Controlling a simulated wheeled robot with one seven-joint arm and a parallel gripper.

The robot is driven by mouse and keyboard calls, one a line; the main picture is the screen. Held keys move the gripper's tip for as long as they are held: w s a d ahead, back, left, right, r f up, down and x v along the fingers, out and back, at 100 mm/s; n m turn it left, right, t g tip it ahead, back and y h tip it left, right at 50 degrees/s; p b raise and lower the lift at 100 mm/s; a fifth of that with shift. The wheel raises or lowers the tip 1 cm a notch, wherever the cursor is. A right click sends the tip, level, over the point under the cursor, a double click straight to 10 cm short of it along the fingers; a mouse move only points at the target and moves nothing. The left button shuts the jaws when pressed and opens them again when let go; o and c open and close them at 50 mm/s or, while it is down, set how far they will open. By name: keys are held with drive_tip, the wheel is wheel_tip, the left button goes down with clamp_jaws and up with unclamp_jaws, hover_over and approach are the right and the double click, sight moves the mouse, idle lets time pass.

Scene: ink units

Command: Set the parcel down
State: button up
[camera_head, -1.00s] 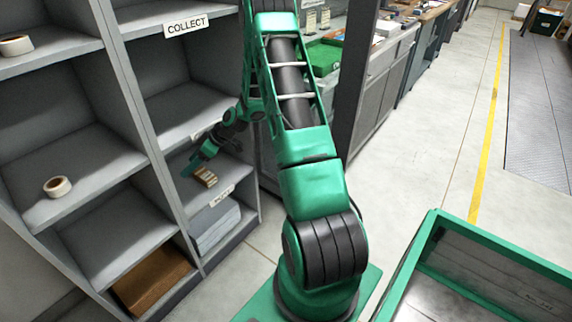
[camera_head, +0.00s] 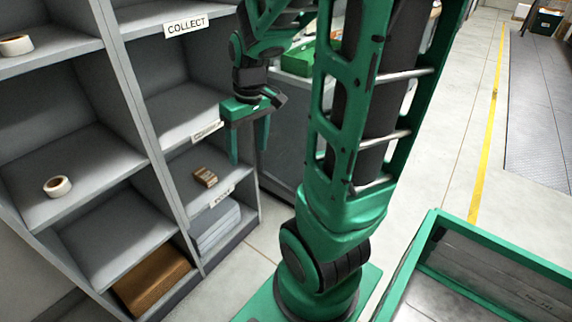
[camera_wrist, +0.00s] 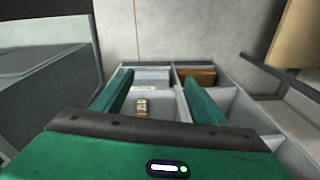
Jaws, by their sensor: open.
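The parcel (camera_head: 205,177), a small brown box with a lighter band, rests on a grey shelf in the right column of the shelving unit. It also shows in the wrist view (camera_wrist: 142,107), between and beyond my fingers. My gripper (camera_head: 249,155) is green, open and empty, with its two fingers pointing down. It hangs in front of the shelving, apart from the parcel and to its right in the head view. In the wrist view my gripper (camera_wrist: 158,78) spreads its fingers wide with nothing between the tips.
The shelving has a COLLECT label (camera_head: 186,25). Tape rolls (camera_head: 57,187) sit in the left column. A brown carton (camera_head: 152,279) and grey stacked sheets (camera_head: 215,224) fill lower bays. A green-rimmed bin (camera_head: 500,252) stands at the lower right. The floor beyond it is clear.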

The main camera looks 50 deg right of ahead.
drive_tip(key=s+a+r+m, duration=0.1)
drive_tip(key=s+m, duration=0.1)
drive_tip(key=s, duration=0.5)
drive_tip(key=s+r+m+g, duration=0.1)
drive_tip(key=s+r+m, duration=0.1)
drive_tip(key=s, duration=0.6)
drive_tip(key=shift+a+m, duration=0.35)
drive_tip(key=shift+m, duration=0.15)
